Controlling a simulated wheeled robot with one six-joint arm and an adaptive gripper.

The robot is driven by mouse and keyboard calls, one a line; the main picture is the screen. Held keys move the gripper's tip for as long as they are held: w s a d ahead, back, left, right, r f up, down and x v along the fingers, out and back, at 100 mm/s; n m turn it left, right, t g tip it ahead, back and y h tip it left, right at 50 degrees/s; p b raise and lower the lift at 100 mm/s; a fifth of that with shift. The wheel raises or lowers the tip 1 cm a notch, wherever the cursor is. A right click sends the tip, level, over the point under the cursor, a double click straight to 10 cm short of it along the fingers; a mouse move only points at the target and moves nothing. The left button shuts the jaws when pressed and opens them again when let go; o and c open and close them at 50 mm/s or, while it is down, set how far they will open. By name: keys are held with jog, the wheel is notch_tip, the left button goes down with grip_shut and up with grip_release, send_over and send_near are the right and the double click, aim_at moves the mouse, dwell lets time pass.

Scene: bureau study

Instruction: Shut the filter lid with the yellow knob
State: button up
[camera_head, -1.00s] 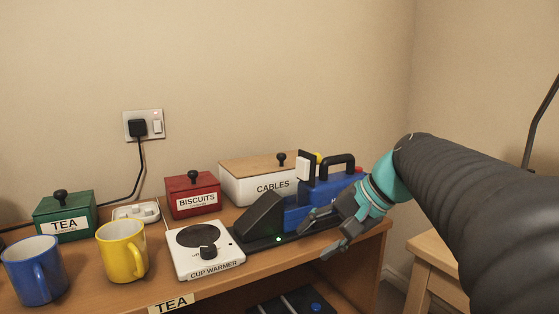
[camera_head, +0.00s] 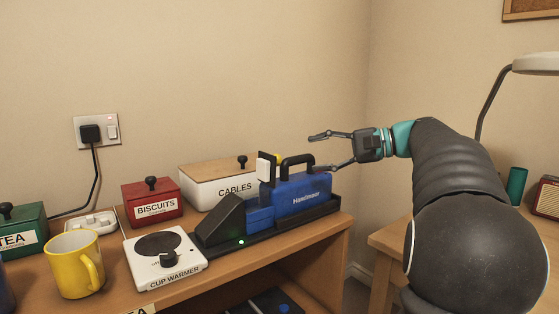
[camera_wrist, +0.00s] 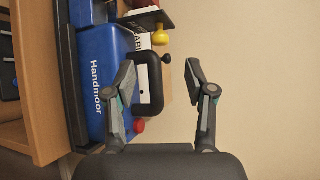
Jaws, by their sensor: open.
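The blue handheld vacuum labelled Handmoor (camera_head: 300,196) lies on a black dock on the wooden cabinet, its black carry handle (camera_head: 298,158) on top. Its filter lid (camera_head: 264,168) stands open and upright left of the handle, a pale pad on its left face. The yellow knob (camera_head: 279,159) peeks out on the lid's right side. In the wrist view the knob (camera_wrist: 160,38) shows beside the dark lid (camera_wrist: 150,19). My gripper (camera_head: 314,153) is open and empty, pointing left near the handle. In the wrist view its fingers (camera_wrist: 160,68) spread apart, the left one overlapping the handle; depth is unclear.
The white CABLES box (camera_head: 215,190) stands behind the vacuum, with a red BISCUITS box (camera_head: 152,203) to its left. A cup warmer (camera_head: 165,260) and a yellow mug (camera_head: 74,265) stand at front left.

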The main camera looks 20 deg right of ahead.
aim_at(280, 159)
jog(key=x, duration=0.9)
jog(key=shift+w+a+f, duration=0.1)
jog(key=shift+w+a, duration=0.05)
jog(key=shift+a, duration=0.2)
grip_shut()
